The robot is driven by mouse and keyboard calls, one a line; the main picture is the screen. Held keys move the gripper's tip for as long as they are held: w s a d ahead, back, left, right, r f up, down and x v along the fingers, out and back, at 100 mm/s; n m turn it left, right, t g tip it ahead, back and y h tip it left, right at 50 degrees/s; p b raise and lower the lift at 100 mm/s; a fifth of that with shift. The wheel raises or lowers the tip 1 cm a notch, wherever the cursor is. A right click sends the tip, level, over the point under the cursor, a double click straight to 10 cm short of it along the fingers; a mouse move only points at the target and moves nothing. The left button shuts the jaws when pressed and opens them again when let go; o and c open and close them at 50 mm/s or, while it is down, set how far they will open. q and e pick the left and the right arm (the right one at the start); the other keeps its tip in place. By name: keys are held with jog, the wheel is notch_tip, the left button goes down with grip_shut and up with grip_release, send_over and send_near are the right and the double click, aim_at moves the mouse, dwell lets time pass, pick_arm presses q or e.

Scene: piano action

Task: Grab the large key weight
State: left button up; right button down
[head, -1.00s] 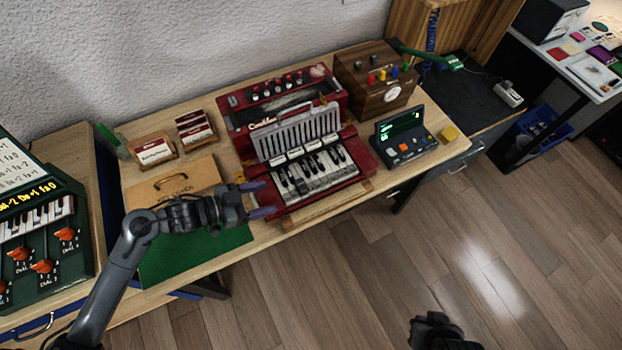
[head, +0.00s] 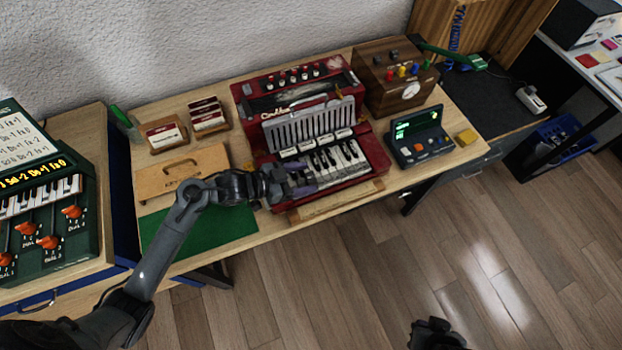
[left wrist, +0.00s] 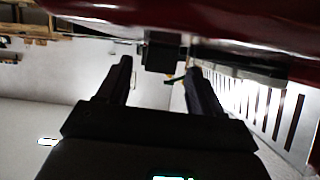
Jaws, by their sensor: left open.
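In the left wrist view a small dark block (left wrist: 163,52) sits against the red body, between and just beyond my fingertips. It may be the large key weight, but its size and markings are unclear. In the head view my left gripper (head: 303,180) is over the left end of the keys of the red accordion-like instrument (head: 375,160) and hides the block. It is open, its two fingers apart in the left wrist view (left wrist: 160,75), with nothing clearly held. My right gripper (head: 437,335) shows only as a dark shape at the bottom; its jaw state is unclear.
A wooden case (head: 205,165) and green mat (head: 230,228) lie left of the instrument, with card boxes (head: 165,135) behind.

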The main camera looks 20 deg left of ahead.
pick_arm(q)
jog(key=shift+w+d+f, duration=0.25)
jog(key=shift+w+d, duration=0.1)
jog(key=shift+d, duration=0.05)
jog(key=shift+c, duration=0.2)
